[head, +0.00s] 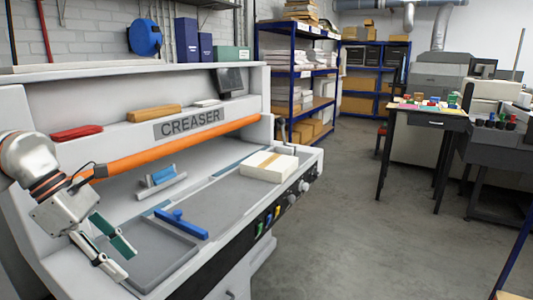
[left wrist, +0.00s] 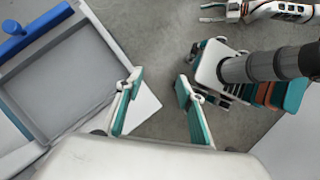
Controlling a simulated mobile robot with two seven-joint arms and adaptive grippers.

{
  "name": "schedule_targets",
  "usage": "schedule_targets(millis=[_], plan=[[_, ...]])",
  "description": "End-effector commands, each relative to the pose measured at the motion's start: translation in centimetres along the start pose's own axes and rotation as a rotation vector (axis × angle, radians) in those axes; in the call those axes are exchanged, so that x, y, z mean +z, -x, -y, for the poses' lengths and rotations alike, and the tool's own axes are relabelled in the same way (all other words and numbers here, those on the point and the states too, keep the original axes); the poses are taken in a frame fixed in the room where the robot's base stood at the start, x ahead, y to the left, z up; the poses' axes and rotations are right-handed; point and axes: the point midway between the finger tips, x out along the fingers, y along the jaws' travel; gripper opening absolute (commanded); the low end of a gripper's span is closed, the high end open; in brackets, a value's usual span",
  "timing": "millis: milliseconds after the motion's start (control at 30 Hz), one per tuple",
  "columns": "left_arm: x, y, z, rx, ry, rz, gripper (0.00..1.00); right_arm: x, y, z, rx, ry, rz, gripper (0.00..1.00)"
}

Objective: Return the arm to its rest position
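My left gripper (head: 127,266) hangs over the near left end of the creaser, by the grey tray (head: 152,258). Its two teal-padded fingers stand apart with nothing between them. In the left wrist view the left gripper (left wrist: 159,80) is also open and empty, with the grey tray (left wrist: 60,85) to its left. My right gripper (left wrist: 210,12) shows at the top of the left wrist view, over the floor; its fingers look apart and empty. It is not in the head view.
On the creaser bed lie a blue-handled tool (head: 181,223) and a white stack with a tan band (head: 269,166). An orange bar (head: 180,148) spans the machine above the bed. Grey floor (head: 345,220) is clear to the right, before a small table (head: 430,116).

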Motion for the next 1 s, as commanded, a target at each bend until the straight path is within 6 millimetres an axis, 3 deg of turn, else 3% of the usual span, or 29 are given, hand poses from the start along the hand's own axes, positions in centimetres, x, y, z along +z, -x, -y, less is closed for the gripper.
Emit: schedule_targets(millis=[33,167,400,633,833,1000], plan=[[0.9,-1.7,0.5,-0.033,-0.001,0.033,0.38,-0.1,-0.1,-0.1,0.001,0.001,-0.002,0.4],[3.9,-5.2,2.0,-0.112,0.016,0.147,0.38,-0.8,-0.5,-0.4,0.005,0.003,-0.014,0.4],[11.5,-11.7,6.3,-0.328,0.161,0.468,0.38,-0.3,-0.2,-0.2,0.003,0.002,-0.005,0.4],[17.7,-14.3,8.7,-0.547,0.462,0.808,0.38,-0.1,-0.2,-0.2,0.002,0.002,-0.002,0.4],[19.9,-15.2,7.7,-0.723,0.84,1.079,0.38,0.0,-0.2,-0.1,0.002,0.002,-0.001,0.4],[18.3,-16.8,4.9,-0.844,1.237,1.276,0.38,-0.1,-0.2,-0.1,0.001,0.002,-0.001,0.4]])
